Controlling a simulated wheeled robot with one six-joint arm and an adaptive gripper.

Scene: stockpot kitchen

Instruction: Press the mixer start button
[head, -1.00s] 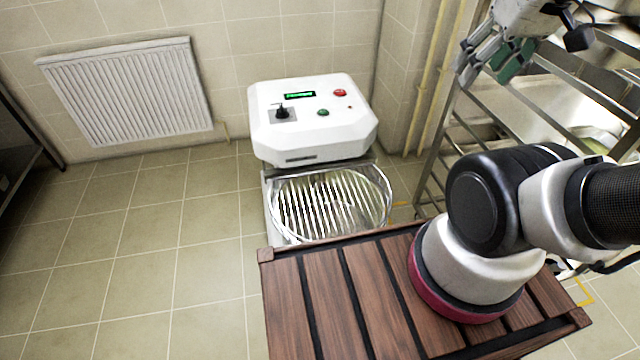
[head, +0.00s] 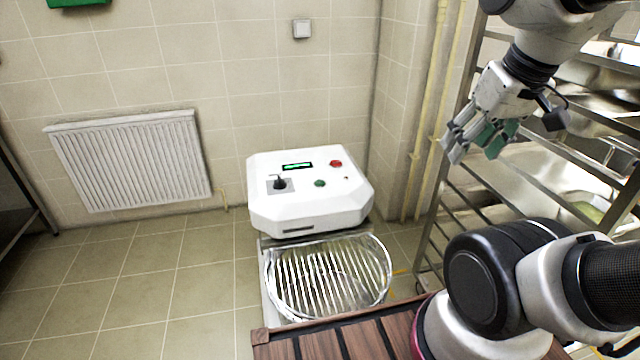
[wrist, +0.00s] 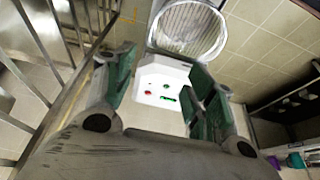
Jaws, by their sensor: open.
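The mixer (head: 310,215) is a white housing with a wire-guarded bowl (head: 328,280) below its front. Its sloped top carries a green button (head: 320,183), a red button (head: 336,163), a black knob (head: 280,183) and a small green-lit display (head: 297,166). No label shows which is the start button. My gripper (head: 478,146) is open and empty, in the air to the right of the mixer, well apart from it. In the wrist view the mixer (wrist: 165,75) appears between the open fingers of my gripper (wrist: 160,98), with the red button and the green button (wrist: 166,86) visible.
A metal rack (head: 455,200) with trays stands at the right, close to my arm. A radiator (head: 130,160) hangs on the tiled wall at the left. A slatted wooden surface (head: 345,343) lies in front of the mixer. The floor at left is clear.

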